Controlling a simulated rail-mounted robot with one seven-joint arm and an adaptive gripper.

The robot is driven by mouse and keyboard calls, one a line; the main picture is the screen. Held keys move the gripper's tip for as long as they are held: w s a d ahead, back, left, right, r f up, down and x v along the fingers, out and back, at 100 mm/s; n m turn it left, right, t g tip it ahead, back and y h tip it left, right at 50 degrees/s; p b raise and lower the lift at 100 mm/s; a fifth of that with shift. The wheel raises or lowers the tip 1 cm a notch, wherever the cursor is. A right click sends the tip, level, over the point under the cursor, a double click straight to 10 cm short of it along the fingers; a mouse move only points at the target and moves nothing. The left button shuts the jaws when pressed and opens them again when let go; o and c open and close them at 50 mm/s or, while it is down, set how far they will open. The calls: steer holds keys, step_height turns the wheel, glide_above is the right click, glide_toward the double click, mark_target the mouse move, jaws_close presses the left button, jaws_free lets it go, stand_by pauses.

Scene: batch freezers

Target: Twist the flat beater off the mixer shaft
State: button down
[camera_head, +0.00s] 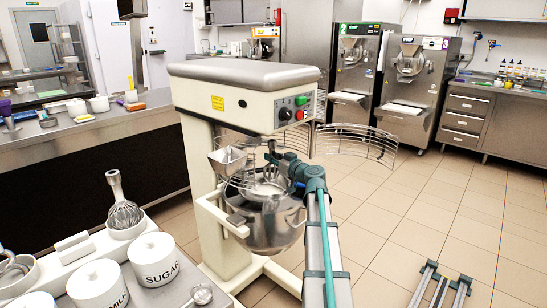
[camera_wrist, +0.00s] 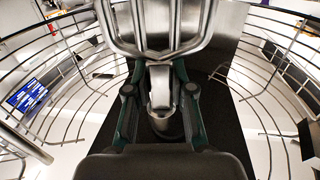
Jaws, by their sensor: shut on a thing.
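The cream mixer (camera_head: 225,95) stands in the middle of the head view, with its steel bowl (camera_head: 268,232) below the head. The flat beater (camera_head: 266,187) is under the mixer head, over the bowl, partly hidden by guard wires and my arm. In the wrist view the beater's metal loops (camera_wrist: 150,42) fill the top middle, with its neck running down between my fingers. My gripper (camera_wrist: 160,88) is shut on the beater's neck, one finger on each side. It also shows small beside the beater in the head view (camera_head: 272,160). The joint with the shaft is hard to make out.
The wire guard (camera_head: 355,142) is swung open to the right; its bars curve around both sides in the wrist view. A whisk (camera_head: 123,212) stands at left near white SUGAR (camera_head: 154,262) and MILK (camera_head: 98,285) jars. Batch freezers (camera_head: 408,85) stand behind. Right floor is mostly clear.

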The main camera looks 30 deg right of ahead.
steer(key=s+r+p, duration=0.2)
steer(key=s+p, duration=0.1)
steer(key=s, duration=2.4)
steer(key=shift+s+d, duration=0.2)
steer(key=shift+d, duration=0.25)
stand_by(0.5)
steer(key=shift+r, duration=0.15)
